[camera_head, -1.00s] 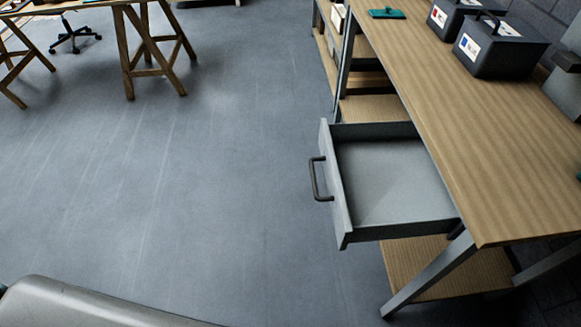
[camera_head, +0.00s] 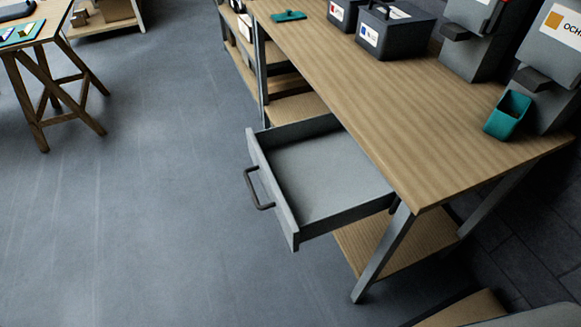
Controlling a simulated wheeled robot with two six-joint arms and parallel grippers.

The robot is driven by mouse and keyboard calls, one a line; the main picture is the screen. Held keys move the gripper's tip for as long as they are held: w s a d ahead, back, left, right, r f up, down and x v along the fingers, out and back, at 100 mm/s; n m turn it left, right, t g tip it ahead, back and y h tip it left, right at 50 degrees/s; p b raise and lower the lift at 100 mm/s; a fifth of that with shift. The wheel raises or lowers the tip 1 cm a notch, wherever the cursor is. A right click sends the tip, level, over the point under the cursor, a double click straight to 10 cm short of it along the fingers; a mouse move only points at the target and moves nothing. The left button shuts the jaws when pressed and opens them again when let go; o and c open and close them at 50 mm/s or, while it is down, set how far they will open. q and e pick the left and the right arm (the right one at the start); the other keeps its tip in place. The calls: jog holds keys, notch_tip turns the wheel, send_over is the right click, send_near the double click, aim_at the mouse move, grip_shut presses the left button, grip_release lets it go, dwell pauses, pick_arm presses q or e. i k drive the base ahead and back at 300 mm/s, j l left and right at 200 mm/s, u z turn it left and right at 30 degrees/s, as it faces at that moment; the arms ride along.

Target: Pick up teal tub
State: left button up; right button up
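A teal tub (camera_head: 507,115) stands on the right part of the wooden workbench (camera_head: 370,110), near its end. It is open at the top and sits at the foot of a grey dispenser labelled "OCH" (camera_head: 553,75), the rest of the label cut off. I cannot tell whether the tub touches the dispenser. Neither of my grippers shows in the head view.
An empty grey drawer (camera_head: 305,175) hangs open from the bench front. Dark boxes with labels (camera_head: 397,32) and a flat teal object (camera_head: 288,16) lie farther back. Another dispenser (camera_head: 478,38) stands beside them. A trestle table (camera_head: 40,60) is at left; the floor between is clear.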

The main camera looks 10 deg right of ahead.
aim_at(513, 107)
jog(key=z, duration=1.55)
